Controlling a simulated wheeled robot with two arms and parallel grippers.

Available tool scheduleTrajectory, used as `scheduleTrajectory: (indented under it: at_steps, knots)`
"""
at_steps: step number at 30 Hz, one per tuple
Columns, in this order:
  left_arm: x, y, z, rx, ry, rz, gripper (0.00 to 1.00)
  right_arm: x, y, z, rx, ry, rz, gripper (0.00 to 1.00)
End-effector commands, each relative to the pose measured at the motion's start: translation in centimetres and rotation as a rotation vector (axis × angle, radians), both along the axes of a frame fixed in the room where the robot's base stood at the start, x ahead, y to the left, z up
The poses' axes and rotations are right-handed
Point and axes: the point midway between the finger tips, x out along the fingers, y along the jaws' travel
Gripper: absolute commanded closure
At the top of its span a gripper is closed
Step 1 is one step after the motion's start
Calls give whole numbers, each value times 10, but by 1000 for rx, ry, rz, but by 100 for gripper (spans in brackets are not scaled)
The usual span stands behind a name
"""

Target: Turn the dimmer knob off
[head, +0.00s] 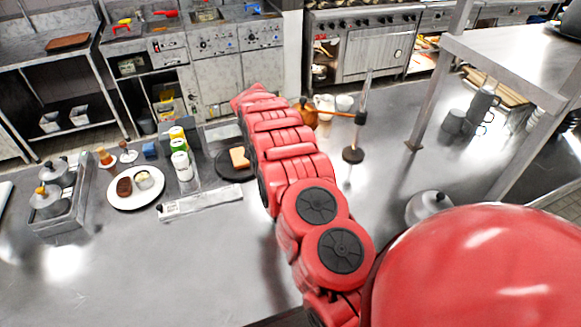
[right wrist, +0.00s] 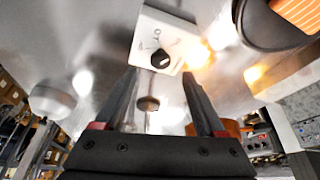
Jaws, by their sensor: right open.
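The black dimmer knob (right wrist: 160,59) sits on a white plate (right wrist: 148,35) with small markings, at the top middle of the right wrist view. My right gripper (right wrist: 160,75) is open, with its two dark fingers pointing toward the plate. The knob shows between and just beyond the fingertips. I see no contact, and the exact gap cannot be told. In the head view my red right arm reaches from the lower right toward the back. I cannot make out the dimmer or the right fingers there. My left gripper is not in view.
A white plate with food (head: 136,199), a metal rack with lidded pots (head: 58,222) and a dark board (head: 235,176) stand left of my arm. A copper pot (head: 306,118) and a stand (head: 352,155) are right of it. The front-left counter is clear.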

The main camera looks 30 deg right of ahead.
Motion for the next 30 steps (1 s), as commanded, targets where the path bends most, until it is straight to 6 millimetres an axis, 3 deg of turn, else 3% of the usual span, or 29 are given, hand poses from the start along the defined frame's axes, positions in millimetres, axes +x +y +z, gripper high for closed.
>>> scheduleTrajectory:
  at_steps: [5, 12, 27, 30]
  knots:
    - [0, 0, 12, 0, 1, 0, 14, 1, -10, -20, -1, -4, 1, 28]
    - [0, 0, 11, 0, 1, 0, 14, 1, -19, -41, -4, 0, -1, 28]
    - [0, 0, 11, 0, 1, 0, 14, 2, -20, -48, 0, -3, 2, 28]
    - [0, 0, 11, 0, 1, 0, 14, 2, -20, -48, 0, -3, 2, 46]
